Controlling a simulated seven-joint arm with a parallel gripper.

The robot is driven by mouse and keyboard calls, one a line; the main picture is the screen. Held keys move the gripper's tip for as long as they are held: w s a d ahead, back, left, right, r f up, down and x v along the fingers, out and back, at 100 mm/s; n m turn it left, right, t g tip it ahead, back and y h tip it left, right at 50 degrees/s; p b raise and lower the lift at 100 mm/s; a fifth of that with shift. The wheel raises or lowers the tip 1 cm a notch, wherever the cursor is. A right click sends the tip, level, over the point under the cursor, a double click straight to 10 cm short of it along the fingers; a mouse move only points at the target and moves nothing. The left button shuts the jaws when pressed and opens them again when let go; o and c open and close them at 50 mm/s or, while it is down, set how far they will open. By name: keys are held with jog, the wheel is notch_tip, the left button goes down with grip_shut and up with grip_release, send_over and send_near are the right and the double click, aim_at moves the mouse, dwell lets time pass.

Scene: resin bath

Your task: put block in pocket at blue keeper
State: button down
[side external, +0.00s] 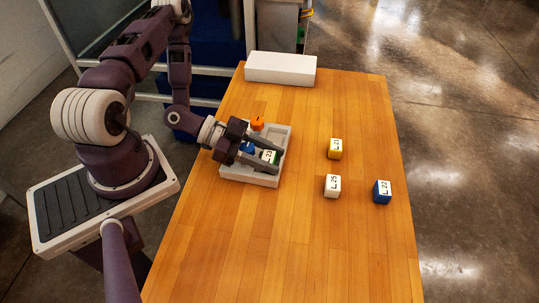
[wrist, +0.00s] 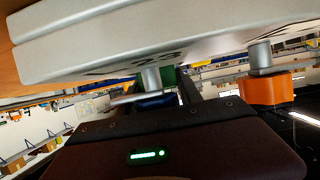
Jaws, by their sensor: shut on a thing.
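My gripper (side external: 279,160) reaches over the light grey tray (side external: 236,176) in the side external view. The blue keeper (side external: 247,147) is just left of the block, partly covered by my gripper. In the wrist view the tray (wrist: 110,45) fills the top, a bit of green (wrist: 168,77) shows between my fingers, and the blue keeper (wrist: 156,102) is beside them.
The orange keeper (side external: 257,123) stands at the tray's back; it also shows in the wrist view (wrist: 268,90). A white box (side external: 280,69) lies at the back. The table front is clear.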

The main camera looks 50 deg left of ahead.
jog(key=shift+s+a+f, duration=0.1)
jog(key=shift+f, duration=0.3)
jog(key=c, duration=0.7)
grip_release()
jog(key=c, duration=0.4)
jog(key=shift+o, duration=1.7)
jog(key=shift+r, duration=4.2)
